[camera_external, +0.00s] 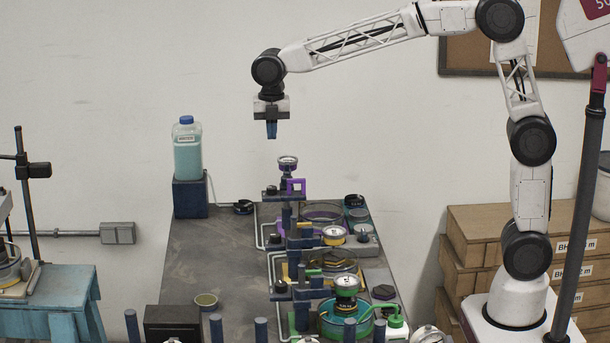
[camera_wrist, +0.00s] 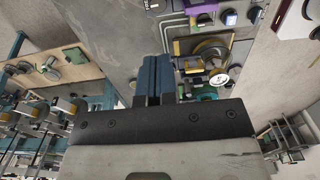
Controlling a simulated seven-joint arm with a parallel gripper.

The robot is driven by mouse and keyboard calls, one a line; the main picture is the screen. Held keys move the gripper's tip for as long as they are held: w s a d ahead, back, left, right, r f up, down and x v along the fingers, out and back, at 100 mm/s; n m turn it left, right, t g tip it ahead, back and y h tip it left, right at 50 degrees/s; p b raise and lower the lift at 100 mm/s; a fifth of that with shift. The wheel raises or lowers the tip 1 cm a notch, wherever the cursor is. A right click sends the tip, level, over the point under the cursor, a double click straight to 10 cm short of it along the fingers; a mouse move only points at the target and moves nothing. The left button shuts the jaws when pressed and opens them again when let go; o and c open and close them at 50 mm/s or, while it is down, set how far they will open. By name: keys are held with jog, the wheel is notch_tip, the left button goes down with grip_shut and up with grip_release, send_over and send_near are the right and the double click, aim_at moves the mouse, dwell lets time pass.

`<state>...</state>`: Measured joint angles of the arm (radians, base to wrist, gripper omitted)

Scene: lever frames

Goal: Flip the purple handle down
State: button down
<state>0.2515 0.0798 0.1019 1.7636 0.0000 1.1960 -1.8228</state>
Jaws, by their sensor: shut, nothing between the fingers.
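A purple square loop (camera_external: 296,186), which looks like the purple handle, stands upright beside a small gauge at the far end of the bench's row of lever frames. Purple also shows lower on that frame (camera_external: 294,228), beside a glass dish; I cannot tell whether it is part of the handle.
Yellow and green lever frames (camera_external: 325,315) with gauges and dishes stand nearer on the grey bench (camera_external: 215,255). A bottle of pale green liquid (camera_external: 187,150) stands on a dark block at the back left. The bench's left half is mostly clear.

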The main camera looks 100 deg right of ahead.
aim_at(273, 188)
jog(key=shift+f, duration=0.1)
notch_tip(273, 188, down, 14)
jog(key=shift+r, duration=0.1)
dwell(0.7)
jog(key=shift+f, duration=2.65)
jog(key=shift+s+f, duration=0.1)
notch_tip(273, 188, up, 15)
